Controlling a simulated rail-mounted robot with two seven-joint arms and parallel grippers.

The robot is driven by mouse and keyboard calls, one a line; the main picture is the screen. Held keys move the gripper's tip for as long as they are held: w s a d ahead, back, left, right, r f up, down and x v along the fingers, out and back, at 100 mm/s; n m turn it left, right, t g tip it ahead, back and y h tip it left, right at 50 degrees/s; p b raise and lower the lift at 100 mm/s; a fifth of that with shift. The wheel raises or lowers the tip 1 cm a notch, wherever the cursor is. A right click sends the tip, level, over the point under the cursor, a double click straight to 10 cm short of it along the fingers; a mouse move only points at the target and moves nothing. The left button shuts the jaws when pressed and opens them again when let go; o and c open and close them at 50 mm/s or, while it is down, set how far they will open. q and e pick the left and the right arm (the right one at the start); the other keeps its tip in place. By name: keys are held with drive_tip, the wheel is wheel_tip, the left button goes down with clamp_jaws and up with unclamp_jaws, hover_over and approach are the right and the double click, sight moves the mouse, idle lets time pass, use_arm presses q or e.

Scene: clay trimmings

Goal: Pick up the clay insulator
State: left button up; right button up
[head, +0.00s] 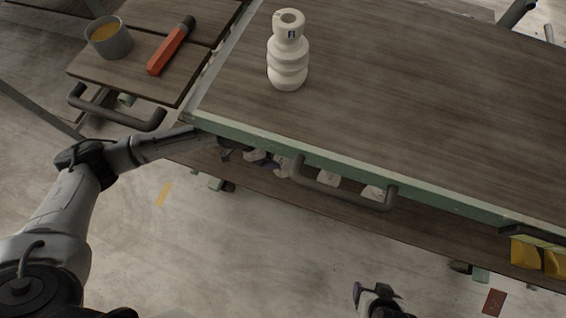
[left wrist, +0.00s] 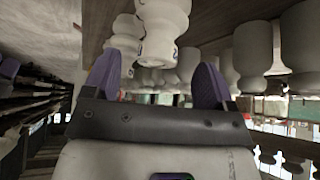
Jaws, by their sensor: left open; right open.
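A cream ridged clay insulator (head: 288,55) with a hole in its top and a small dark mark stands upright on the tabletop. My left gripper (head: 262,160) reaches in below the table's front edge, by several pale insulators (head: 327,179) on the lower shelf; the edge partly hides it. In the left wrist view its purple fingers (left wrist: 157,84) are apart, with a pale insulator (left wrist: 162,30) bearing a dark mark beyond and between them. I cannot tell whether they touch it. My right gripper (head: 377,297) is open near the bottom of the head view, away from the table.
The table (head: 430,95) has a green edge and a dark handle (head: 345,192). At left, a side surface holds a grey cup (head: 109,40) and an orange-and-black tool (head: 170,47). Yellow bins (head: 525,254) sit at lower right. More pale insulators (left wrist: 251,52) crowd the left wrist view's right side.

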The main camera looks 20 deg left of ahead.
sight(285, 164)
use_arm(q)
drive_tip(key=b+x, duration=0.3)
drive_tip(key=x, duration=0.2)
drive_tip(key=shift+w+d+r+b, duration=0.1)
drive_tip(key=shift+d+b, duration=0.25)
drive_tip(key=shift+b, duration=0.05)
drive_tip(key=shift+c, duration=0.4)
drive_tip(key=shift+r, duration=0.15)
drive_tip(key=c, duration=1.2)
